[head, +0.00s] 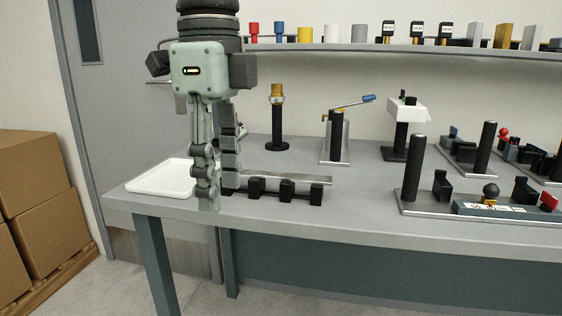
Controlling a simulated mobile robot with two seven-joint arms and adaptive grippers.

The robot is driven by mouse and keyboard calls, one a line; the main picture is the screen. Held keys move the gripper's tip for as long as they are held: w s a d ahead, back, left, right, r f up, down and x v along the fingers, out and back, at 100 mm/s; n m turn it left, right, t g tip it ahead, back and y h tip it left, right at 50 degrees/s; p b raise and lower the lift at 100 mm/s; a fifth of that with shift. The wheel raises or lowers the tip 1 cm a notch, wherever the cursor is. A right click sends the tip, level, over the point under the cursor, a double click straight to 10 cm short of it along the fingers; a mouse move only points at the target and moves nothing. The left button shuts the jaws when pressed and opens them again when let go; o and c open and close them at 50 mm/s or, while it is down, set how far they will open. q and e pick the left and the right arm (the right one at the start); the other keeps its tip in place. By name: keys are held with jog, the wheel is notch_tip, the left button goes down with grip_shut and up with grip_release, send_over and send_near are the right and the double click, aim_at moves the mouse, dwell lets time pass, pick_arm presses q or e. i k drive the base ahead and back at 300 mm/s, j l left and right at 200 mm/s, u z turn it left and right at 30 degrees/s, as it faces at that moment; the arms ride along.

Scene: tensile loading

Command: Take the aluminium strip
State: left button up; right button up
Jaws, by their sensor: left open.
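The aluminium strip (286,178) is a long, thin grey bar. It lies lengthwise behind a row of black blocks (286,189) near the table's front edge. My left gripper (217,198) points straight down at the left end of the strip, its fingers apart and with nothing visible between them. The strip's left end is partly hidden behind the right finger, and I cannot tell whether they touch. My right gripper is out of view.
A white tray (158,180) sits just left of my gripper on the grey table (300,212). A shelf (400,48) with coloured items runs along the wall. The table's middle is clear.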

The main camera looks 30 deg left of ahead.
aim_at(300, 178)
jog(key=i+j, duration=0.15)
jog(key=i, duration=0.25)
jog(key=i+j, duration=0.15)
jog(key=i, duration=0.3)
